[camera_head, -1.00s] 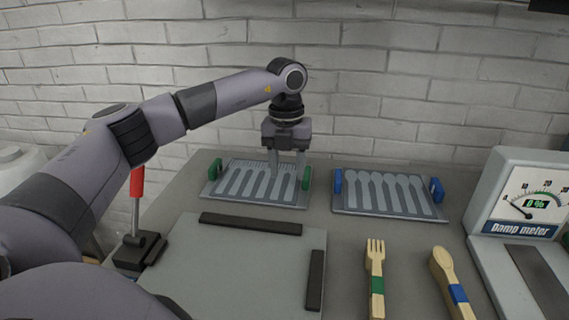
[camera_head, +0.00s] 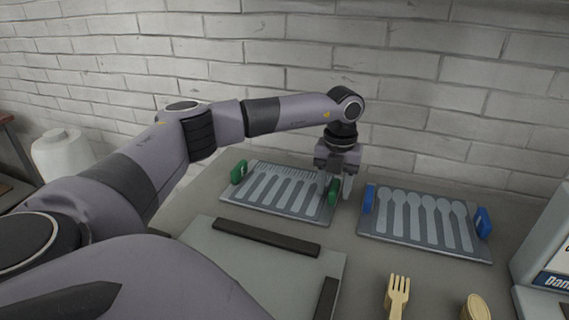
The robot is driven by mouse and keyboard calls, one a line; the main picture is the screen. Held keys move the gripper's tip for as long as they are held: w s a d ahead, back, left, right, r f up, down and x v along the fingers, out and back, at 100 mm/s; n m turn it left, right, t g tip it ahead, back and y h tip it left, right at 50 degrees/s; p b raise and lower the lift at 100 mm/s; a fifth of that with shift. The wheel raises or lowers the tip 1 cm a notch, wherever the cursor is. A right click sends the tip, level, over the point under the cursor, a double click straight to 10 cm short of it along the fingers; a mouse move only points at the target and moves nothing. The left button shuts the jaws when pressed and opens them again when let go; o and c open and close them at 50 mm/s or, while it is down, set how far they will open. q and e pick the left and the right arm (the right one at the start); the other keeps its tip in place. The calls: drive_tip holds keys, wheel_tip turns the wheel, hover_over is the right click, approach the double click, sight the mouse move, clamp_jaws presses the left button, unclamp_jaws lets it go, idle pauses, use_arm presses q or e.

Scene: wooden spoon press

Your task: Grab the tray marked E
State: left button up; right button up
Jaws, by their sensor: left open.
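No letter E is readable on any tray. A grey tray with green handles (camera_head: 270,190) and fork-shaped hollows lies at the back of the table. A grey tray with blue handles (camera_head: 425,220) and spoon-shaped hollows lies to its right. My left gripper (camera_head: 340,188) is open, pointing down at the right green handle (camera_head: 333,192) of the green-handled tray. Its fingers are close to that handle; I cannot tell whether they touch it. My right gripper is not in view.
A grey plate with dark bars (camera_head: 265,237) lies in front of the green-handled tray. A wooden fork (camera_head: 397,294) and a wooden spoon (camera_head: 476,307) are at the front. The damp meter (camera_head: 548,250) is cut off at the right. A brick wall stands behind.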

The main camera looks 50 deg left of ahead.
use_arm(q)
drive_tip(key=shift+f, duration=0.1)
drive_tip(key=shift+c, duration=0.3)
clamp_jaws()
